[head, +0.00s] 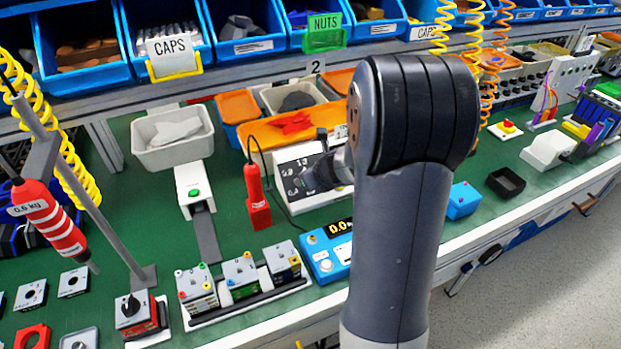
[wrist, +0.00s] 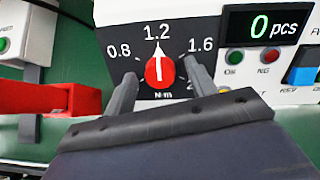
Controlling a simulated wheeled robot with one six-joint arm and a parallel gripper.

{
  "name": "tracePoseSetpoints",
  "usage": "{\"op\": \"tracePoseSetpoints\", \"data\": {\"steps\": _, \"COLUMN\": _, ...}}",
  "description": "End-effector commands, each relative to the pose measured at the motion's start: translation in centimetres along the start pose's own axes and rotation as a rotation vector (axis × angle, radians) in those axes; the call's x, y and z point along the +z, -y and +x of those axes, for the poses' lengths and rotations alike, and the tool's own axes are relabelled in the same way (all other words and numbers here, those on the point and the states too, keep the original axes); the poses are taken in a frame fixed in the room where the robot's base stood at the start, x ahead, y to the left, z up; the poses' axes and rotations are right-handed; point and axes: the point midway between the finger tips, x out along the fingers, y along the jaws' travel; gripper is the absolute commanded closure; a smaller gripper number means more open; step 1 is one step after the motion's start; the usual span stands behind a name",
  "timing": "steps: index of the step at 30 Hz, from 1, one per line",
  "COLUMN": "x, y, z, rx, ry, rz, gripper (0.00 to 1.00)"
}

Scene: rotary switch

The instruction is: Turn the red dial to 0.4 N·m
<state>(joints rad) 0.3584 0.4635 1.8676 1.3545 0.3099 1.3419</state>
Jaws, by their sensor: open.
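The red dial (wrist: 159,72) sits on the black scale panel of a white box, and it shows in the wrist view. Its white pointer is upright, at the 1.2 mark. The marks 0.8 and 1.6 show on either side; the 0.4 mark is not visible. My gripper (wrist: 161,80) is open, with one finger to the left of the dial and one to the right; I cannot tell whether either touches it. In the head view the white box (head: 296,158) is partly covered by my gripper (head: 322,174), and the dial is hidden.
A counter display (wrist: 265,26) reading 0 pcs, buttons and a blue switch (wrist: 300,70) are right of the dial. A red tool in its holder (head: 257,200) stands left of the box. A blue unit with a display (head: 326,255) is in front. Bins line the shelf behind.

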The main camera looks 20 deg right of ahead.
Motion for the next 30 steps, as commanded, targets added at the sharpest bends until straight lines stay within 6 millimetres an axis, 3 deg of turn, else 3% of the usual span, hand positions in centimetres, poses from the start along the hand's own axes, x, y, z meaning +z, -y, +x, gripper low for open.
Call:
{"op": "tracePoseSetpoints", "data": {"steps": 9, "x": 0.03, "y": 0.00, "z": 0.25, "rx": 0.000, "ry": 0.000, "rz": 0.000, "gripper": 0.47}}
{"op": "tracePoseSetpoints", "data": {"steps": 25, "x": 0.02, "y": -0.01, "z": 0.23, "rx": 0.001, "ry": 0.000, "rz": 0.000, "gripper": 0.90}}
{"op": "tracePoseSetpoints", "data": {"steps": 30, "x": 0.01, "y": -0.02, "z": 0.23, "rx": 0.001, "ry": 0.000, "rz": -0.006, "gripper": 0.91}}
